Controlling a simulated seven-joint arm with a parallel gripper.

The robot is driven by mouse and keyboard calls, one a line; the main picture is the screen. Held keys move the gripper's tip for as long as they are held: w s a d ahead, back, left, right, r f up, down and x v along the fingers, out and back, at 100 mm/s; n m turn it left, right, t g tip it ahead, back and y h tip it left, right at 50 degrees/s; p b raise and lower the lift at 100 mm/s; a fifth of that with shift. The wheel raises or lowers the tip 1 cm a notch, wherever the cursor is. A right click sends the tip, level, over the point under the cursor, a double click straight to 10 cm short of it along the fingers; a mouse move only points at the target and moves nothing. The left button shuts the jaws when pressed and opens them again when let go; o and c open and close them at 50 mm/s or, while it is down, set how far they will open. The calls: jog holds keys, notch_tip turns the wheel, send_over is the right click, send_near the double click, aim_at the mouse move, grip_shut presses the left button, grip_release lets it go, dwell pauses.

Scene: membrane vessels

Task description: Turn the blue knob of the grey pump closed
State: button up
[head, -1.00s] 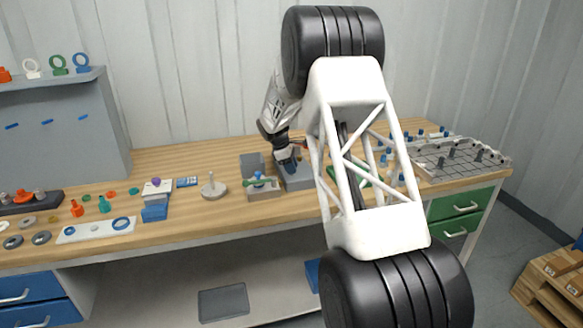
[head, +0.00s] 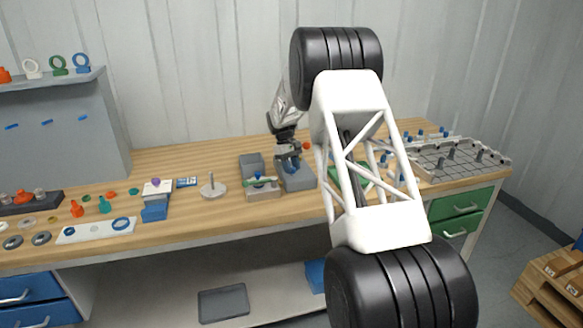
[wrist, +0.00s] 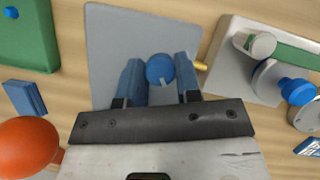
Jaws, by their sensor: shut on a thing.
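The grey pump (head: 300,183) stands on the workbench near the middle in the head view. Its flat grey top (wrist: 110,40) fills the middle of the wrist view, with a small brass stub on the right side. The round blue knob (wrist: 160,68) sits on that top between my two blue fingers. My gripper (wrist: 158,82) is shut on the knob; its fingers stand on the knob's left and right. In the head view my gripper (head: 291,163) is over the pump and hides the knob.
An orange ball (wrist: 28,146) is close to my gripper's left in the wrist view. A lighter grey fixture with a blue-capped valve (wrist: 290,87) is on the right. A green block (wrist: 28,35) and a small blue block (wrist: 25,98) lie left.

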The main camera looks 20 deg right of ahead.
jog(key=shift+m, duration=0.3)
jog(key=o, duration=0.9)
jog(key=shift+r, duration=0.15)
jog(key=shift+v, duration=3.8)
